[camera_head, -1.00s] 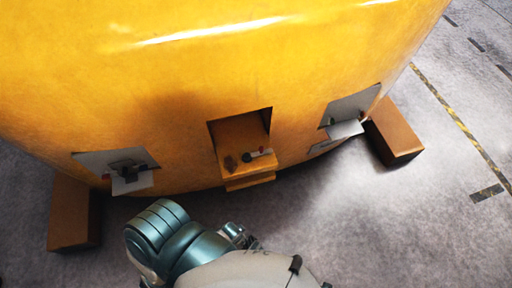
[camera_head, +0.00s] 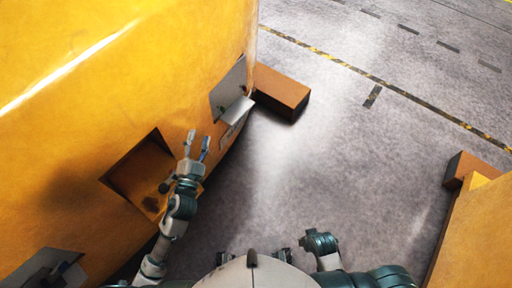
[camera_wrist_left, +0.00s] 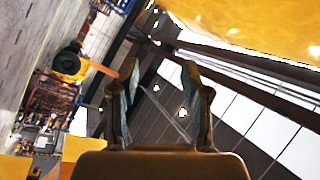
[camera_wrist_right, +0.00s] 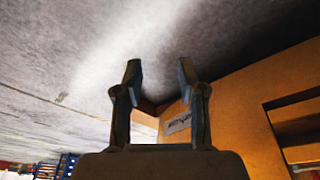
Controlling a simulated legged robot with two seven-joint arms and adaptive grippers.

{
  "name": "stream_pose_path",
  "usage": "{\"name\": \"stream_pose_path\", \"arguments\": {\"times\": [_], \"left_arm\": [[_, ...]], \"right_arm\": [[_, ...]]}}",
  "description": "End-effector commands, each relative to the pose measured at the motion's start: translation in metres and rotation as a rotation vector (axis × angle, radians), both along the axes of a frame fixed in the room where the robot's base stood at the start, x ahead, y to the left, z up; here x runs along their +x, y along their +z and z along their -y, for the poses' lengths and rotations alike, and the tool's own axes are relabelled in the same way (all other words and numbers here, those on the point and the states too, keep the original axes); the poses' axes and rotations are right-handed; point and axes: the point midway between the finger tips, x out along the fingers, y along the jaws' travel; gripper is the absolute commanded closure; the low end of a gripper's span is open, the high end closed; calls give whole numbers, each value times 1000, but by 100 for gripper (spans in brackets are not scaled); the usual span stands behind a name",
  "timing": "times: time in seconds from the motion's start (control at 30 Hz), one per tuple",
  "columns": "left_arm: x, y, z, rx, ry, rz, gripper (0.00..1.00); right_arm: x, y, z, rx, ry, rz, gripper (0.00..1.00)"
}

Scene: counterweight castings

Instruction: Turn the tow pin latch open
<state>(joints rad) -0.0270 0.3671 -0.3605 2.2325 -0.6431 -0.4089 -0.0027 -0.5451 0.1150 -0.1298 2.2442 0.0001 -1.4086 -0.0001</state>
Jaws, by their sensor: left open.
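The yellow casting (camera_head: 90,110) fills the left of the head view. Its square recess (camera_head: 135,172) held the latch parts with a small red knob earlier; now my left gripper and forearm cover most of that spot and I cannot make out the latch. My left gripper (camera_head: 198,137) is open and empty, fingers up, in front of the recess's right side; I cannot tell its distance from the casting. In the left wrist view its fingers (camera_wrist_left: 160,72) are apart with nothing between them. My right gripper (camera_wrist_right: 160,70) is open and empty in the right wrist view.
A plate with a bracket (camera_head: 230,97) stands out from the casting right of the recess; another (camera_head: 45,270) is at lower left. A brown block (camera_head: 280,90) sits beside the casting. Another yellow body (camera_head: 480,235) is at far right. The grey floor between is clear.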

Motion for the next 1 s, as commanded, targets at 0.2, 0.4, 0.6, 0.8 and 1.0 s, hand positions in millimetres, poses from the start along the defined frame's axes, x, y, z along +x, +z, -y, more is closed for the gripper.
{"name": "stream_pose_path", "arguments": {"times": [0.2,0.4,0.6,0.8,1.0], "left_arm": [[-23,75,115,607,-529,657,53],[-40,-6,119,1338,-1094,876,53],[-7,-64,-17,1963,-1570,562,53],[5,-50,-126,2207,-1789,145,53],[4,-54,-150,2238,-1840,27,53]], "right_arm": [[-1,-44,-1,-1,2,-18,60],[-6,-83,-1,-1,6,-33,60],[-13,-115,-1,-2,8,-47,60],[-18,-132,-1,-2,10,-53,60],[-18,-134,0,-2,10,-52,60]]}}
